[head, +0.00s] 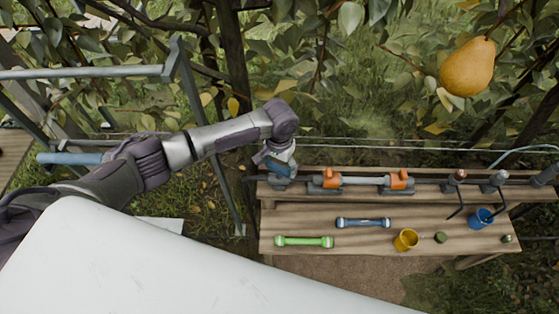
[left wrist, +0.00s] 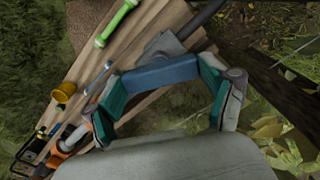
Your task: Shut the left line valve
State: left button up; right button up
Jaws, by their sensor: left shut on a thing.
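The left line valve shows at the left end of the rail on the bench, with a grey body (head: 281,185) and a blue handle (head: 285,169). In the left wrist view its blue handle (left wrist: 160,73) lies between the two fingers, with the grey valve body (left wrist: 166,47) beyond it. The handle looks oblique to the pipe; I cannot tell its exact angle. My left gripper (head: 275,158), also in the left wrist view (left wrist: 163,103), is shut on the blue handle from above. Its teal pads touch the handle's ends. My right gripper is out of view.
The wooden bench (head: 350,248) carries a green-ended tube (head: 304,242), a blue-ended tube (head: 363,223), a yellow cup (head: 405,240) and a blue cup (head: 481,218). A pear (head: 468,67) hangs upper right.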

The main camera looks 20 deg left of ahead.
aim_at(280, 167)
pick_arm(q)
jog(key=m+p, duration=0.1)
jog(key=m, duration=0.1)
jog(key=shift+r+m, duration=0.15)
jog(key=shift+m, duration=0.25)
jog(key=m+p, duration=0.1)
jog(key=m, duration=0.2)
jog(key=shift+m, duration=0.3)
jog(key=m+p, duration=0.1)
jog(key=m, duration=0.2)
jog(key=shift+m, duration=1.6)
jog(key=o, duration=1)
notch_tip(280, 167, up, 12)
